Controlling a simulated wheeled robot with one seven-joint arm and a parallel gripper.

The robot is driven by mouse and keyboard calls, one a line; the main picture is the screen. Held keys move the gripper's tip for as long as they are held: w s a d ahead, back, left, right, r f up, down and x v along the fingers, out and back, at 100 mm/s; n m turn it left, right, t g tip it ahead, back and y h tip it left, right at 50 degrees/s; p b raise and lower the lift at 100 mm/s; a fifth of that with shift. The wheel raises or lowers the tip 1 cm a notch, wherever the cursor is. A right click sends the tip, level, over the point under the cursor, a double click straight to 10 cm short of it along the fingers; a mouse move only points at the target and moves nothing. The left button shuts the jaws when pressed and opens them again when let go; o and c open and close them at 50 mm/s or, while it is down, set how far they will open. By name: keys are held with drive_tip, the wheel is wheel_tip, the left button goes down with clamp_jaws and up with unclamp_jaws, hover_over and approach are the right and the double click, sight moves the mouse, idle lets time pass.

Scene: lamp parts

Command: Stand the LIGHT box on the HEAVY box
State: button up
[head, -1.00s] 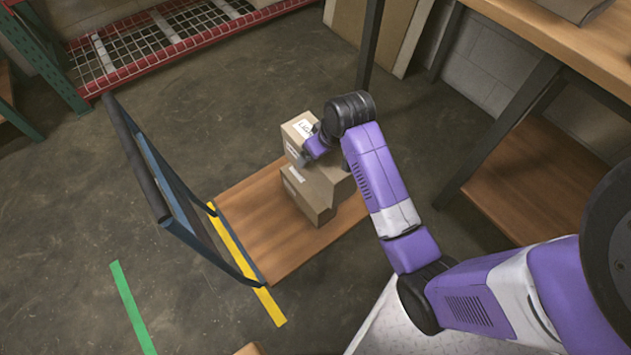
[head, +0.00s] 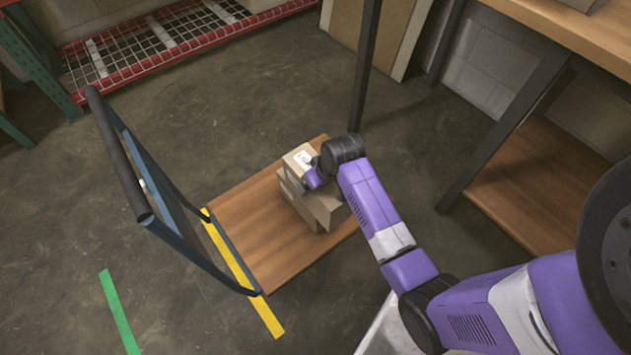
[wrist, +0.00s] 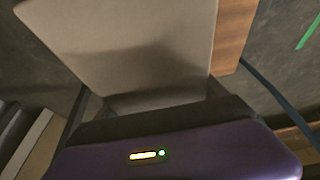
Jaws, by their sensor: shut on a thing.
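The LIGHT box (head: 299,160), a small cardboard carton with a white label on top, is over the HEAVY box (head: 296,204) in the head view. The HEAVY box is a brown carton on the trolley's wooden deck (head: 255,235). My gripper (head: 313,178) is shut on the LIGHT box, at its near right side. The LIGHT box looks upright and very low over the HEAVY box; I cannot tell whether they touch. In the wrist view a plain pale face of the held box (wrist: 140,50) fills the upper middle, beyond my gripper (wrist: 160,108). The HEAVY box's top is mostly hidden.
The trolley's dark handle frame (head: 125,165) rises left of the deck. Much of the deck left of the boxes is bare. A dark post (head: 366,65) stands behind, and a wooden shelf unit (head: 545,180) is at the right. A red wire rack (head: 165,45) lies at the back left.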

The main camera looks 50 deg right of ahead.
idle(0.3)
drive_tip(key=o, duration=1.9)
